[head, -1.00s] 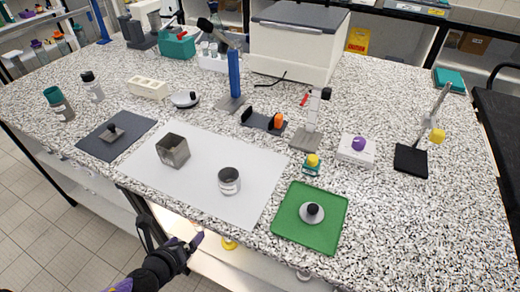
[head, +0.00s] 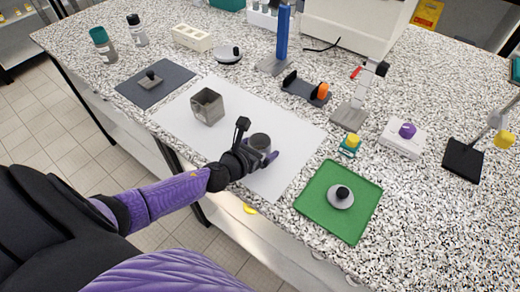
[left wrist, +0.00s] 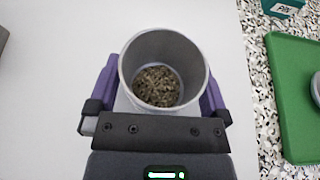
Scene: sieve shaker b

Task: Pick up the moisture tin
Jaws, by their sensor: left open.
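The moisture tin (head: 261,141) is a round, open grey metal cup on the white sheet (head: 178,120). The left wrist view looks down into the tin (left wrist: 135,62), which holds brown granular material at the bottom. My left gripper (head: 258,154) is at the tin, with its purple fingers on either side of it. In the left wrist view the open gripper (left wrist: 160,92) straddles the tin; whether the fingers touch its wall I cannot tell. The gripper hides the tin's lower part in the head view. My right gripper is not in view.
A square grey metal container (head: 207,107) stands left of the tin on the sheet. A dark mat (head: 140,93) lies at left. The sheet between container and tin is clear.

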